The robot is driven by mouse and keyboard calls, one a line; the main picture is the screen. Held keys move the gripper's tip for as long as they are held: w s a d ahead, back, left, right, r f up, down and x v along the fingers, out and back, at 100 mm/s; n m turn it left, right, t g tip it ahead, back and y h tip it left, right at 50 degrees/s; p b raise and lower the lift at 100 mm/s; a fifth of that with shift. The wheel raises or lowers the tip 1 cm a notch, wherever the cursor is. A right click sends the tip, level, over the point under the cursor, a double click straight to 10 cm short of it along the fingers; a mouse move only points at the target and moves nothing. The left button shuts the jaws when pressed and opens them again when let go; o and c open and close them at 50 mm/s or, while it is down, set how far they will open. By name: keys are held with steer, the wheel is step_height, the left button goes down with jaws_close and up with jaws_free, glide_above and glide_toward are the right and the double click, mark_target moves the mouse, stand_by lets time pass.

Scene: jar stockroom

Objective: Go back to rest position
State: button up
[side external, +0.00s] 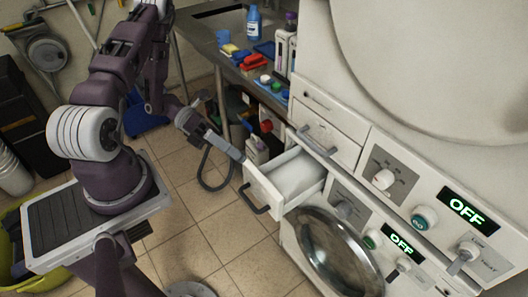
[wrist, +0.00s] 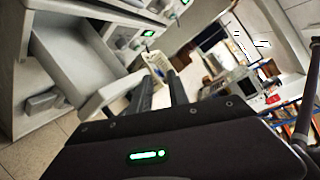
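My gripper (side external: 240,156) is at the end of my arm, just left of the pulled-out drawer (side external: 262,190) in the side view. In the wrist view its two dark fingers (wrist: 160,92) stand apart with a gap between them, and nothing shows between them. The drawer also shows in the wrist view (wrist: 75,58), to the left of the fingers. I cannot tell whether the fingertips touch the drawer front.
The white machine (side external: 345,120) carries knobs and two OFF displays, with a round door (side external: 335,250) below. A closed drawer (side external: 325,140) sits above the open one. A metal counter (side external: 205,35) holds bottles and coloured items. Tiled floor (side external: 225,245) is clear in front.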

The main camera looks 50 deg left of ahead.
steer(key=s+d+r+m+y, duration=0.2)
steer(key=r+m+y, duration=0.3)
steer(key=r+m, duration=0.3)
steer(key=s+d+r+m+y, duration=0.2)
steer(key=s+r+m+y, duration=0.3)
steer(key=r+m, duration=0.4)
steer(key=s+d+r+m+y, duration=0.2)
steer(key=r+m, duration=0.6)
steer(key=m, duration=0.8)
steer(key=s+y, duration=0.1)
steer(key=y, duration=0.1)
steer(key=shift+s+r+m+t+y, duration=0.3)
steer(key=shift+s+r+t+y, duration=0.05)
steer(key=shift+s+t+y, duration=0.05)
